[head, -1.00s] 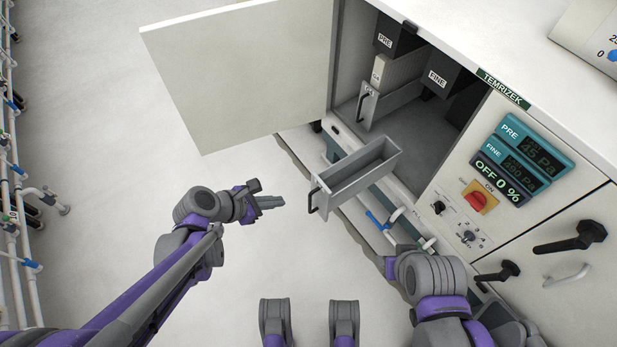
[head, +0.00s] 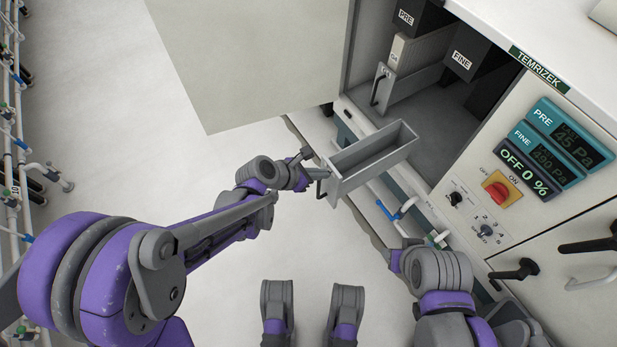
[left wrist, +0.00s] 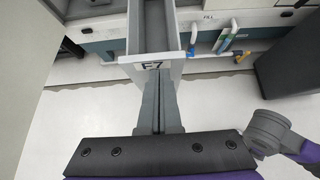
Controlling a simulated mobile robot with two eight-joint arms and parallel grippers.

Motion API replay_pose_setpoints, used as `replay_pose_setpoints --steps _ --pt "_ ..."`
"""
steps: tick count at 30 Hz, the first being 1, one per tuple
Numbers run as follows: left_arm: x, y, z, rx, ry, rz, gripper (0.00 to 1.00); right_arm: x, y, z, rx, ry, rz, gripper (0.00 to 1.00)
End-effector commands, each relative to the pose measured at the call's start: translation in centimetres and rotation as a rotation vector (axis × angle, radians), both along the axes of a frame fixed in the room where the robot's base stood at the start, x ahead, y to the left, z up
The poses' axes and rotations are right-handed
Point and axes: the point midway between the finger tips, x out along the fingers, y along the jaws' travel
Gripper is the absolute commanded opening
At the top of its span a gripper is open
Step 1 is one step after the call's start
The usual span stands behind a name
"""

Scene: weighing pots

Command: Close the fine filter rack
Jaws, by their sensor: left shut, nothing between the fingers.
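The fine filter rack (head: 380,169) is a narrow grey open-topped drawer, pulled far out of the lower cabinet, and it looks empty. Its front panel with a label (left wrist: 152,66) shows in the left wrist view; the dark handle (head: 321,188) shows in the head view. My left gripper (head: 315,174) is shut and empty, with its fingertips at the rack's front panel. In the left wrist view the closed fingers (left wrist: 160,85) point at the panel just below the label; I cannot tell whether they touch it.
The white cabinet door (head: 250,60) stands open to the left. Inside, another grey rack (head: 412,84) sits near the PRE housing, beside the FINE housing (head: 463,62). A control panel with a red switch (head: 497,190) is at the right. Pipes (head: 403,209) run below the cabinet opening.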

Motion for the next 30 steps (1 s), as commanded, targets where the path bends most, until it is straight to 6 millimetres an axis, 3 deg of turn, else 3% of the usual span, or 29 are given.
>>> replay_pose_setpoints --steps 15,20,26,30 --pt "0.5 -0.6 0.0 0.001 -0.001 0.000 0.00 0.0 0.0 -0.1 0.000 0.000 0.000 0.45" --pt "1.2 -1.6 0.1 0.000 -0.001 -0.002 0.00 0.0 0.0 -0.1 0.000 0.000 0.000 0.45" --pt "3.6 -5.2 0.1 -0.001 -0.001 -0.006 0.00 0.0 0.0 0.0 0.000 0.000 0.000 0.45" --pt "6.3 -8.9 0.1 0.000 -0.001 -0.006 0.00 0.0 0.0 0.2 0.000 0.000 0.000 0.45"
